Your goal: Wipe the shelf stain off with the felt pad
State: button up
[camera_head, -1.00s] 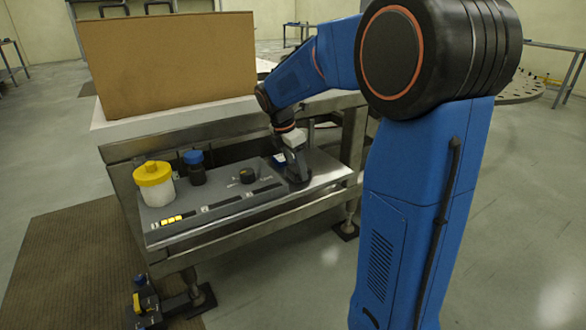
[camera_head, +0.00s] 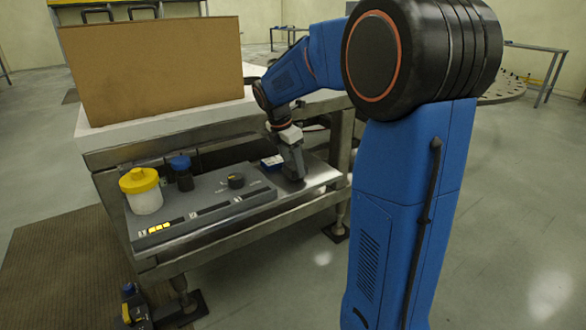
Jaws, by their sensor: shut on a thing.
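My gripper (camera_head: 293,167) points down at the right part of the metal shelf (camera_head: 316,178). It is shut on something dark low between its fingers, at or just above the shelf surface. This fits the felt pad, but the pad is too small and dark to make out clearly. I cannot tell whether it touches the shelf. No stain can be made out on the visible shelf; the gripper may hide it.
A small blue and white box (camera_head: 272,162) stands close left of my gripper. A grey control panel (camera_head: 205,205) with a black knob (camera_head: 236,180), a yellow-lidded white jar (camera_head: 141,191) and a blue-capped dark bottle (camera_head: 181,173) lie farther left. A large brown board (camera_head: 155,70) stands above, behind.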

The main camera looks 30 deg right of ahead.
jog(key=shift+r, duration=2.2)
jog(key=shift+r, duration=0.1)
jog(key=shift+r, duration=1.4)
